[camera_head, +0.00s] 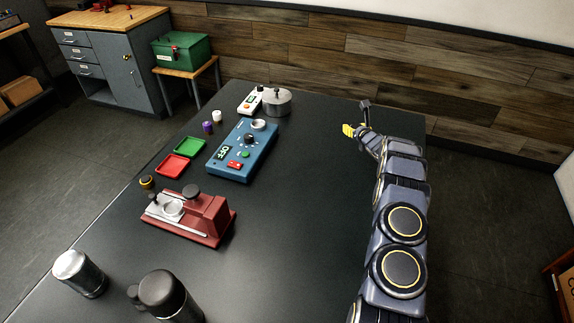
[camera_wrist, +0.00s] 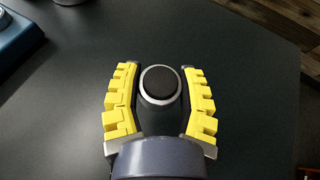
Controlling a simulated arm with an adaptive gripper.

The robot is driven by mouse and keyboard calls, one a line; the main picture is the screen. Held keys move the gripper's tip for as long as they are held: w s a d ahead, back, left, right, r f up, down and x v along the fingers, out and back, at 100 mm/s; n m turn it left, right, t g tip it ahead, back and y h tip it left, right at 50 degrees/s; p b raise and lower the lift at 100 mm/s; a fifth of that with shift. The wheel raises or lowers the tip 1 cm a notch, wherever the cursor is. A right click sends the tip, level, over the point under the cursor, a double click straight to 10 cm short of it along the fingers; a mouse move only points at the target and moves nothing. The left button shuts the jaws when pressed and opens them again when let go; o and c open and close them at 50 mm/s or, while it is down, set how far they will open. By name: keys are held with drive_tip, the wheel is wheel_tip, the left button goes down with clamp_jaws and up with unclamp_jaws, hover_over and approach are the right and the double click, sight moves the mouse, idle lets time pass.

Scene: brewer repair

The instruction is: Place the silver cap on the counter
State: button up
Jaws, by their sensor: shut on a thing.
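My gripper (camera_head: 357,126) is over the far right part of the dark counter (camera_head: 290,215). In the wrist view, its two yellow ribbed fingers (camera_wrist: 160,84) stand on either side of a round piece with a silver rim and a dark top, which I take as the silver cap (camera_wrist: 144,88). My gripper is shut on it. The cap's lower part is hidden by the gripper. In the head view the cap cannot be told apart from the fingers. Its height above the counter is hard to tell.
A blue device (camera_head: 242,152) with a dial, a silver round pot (camera_head: 277,103), a red press-like machine (camera_head: 205,219), red (camera_head: 172,167) and green (camera_head: 190,147) trays, and canisters (camera_head: 80,273) stand on the left. The counter's middle and right are clear beside my arm.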

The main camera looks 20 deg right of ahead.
drive_tip(key=shift+s+d+f, duration=0.45)
drive_tip(key=shift+d+f, duration=0.15)
drive_tip(key=shift+f, duration=0.15)
wheel_tip(320, 180, down, 8)
drive_tip(key=shift+r, duration=0.25)
drive_tip(key=o, duration=1.1)
drive_tip(key=shift+c, duration=0.2)
drive_tip(key=shift+s+a, duration=0.1)
